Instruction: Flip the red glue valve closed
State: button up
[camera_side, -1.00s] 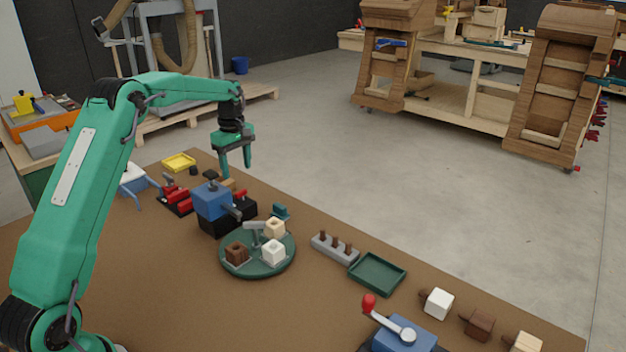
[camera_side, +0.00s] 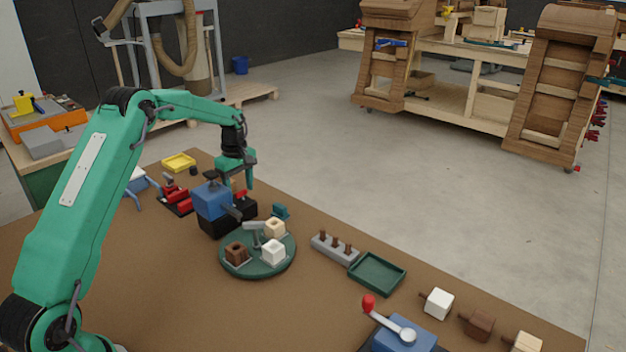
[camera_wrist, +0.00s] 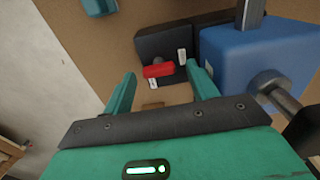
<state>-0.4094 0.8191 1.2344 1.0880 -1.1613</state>
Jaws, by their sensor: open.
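The red glue valve handle (camera_wrist: 158,70) lies on a black block (camera_wrist: 165,38) in the wrist view, with small white labels above and below it. In the side view a bit of red (camera_side: 240,194) shows behind the blue block, partly hidden by my gripper. My gripper (camera_side: 242,184) points down close above the valve. In the wrist view my gripper (camera_wrist: 161,76) has its fingers apart, with the red handle showing between their tips. Nothing is held. I cannot tell whether a finger touches the handle.
A blue block (camera_side: 211,201) with a dark nozzle stands right beside the valve. A round green table (camera_side: 243,265) with several small blocks is in front. A red clamp fixture (camera_side: 178,199) sits to the left. The brown tabletop (camera_side: 170,280) is clear at front left.

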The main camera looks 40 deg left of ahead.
jog(key=c, duration=1)
jog(key=shift+m, duration=0.3)
jog(key=m, duration=0.3)
jog(key=shift+m, duration=0.4)
jog(key=m, duration=0.4)
jog(key=shift+w+r+m, duration=0.1)
jog(key=shift+w+m, duration=0.05)
jog(key=shift+m, duration=0.15)
jog(key=m, duration=0.4)
jog(key=shift+d+m, duration=0.1)
jog(key=shift+m, duration=0.2)
jog(key=shift+w+d+m, duration=0.1)
jog(key=shift+m, duration=2.1)
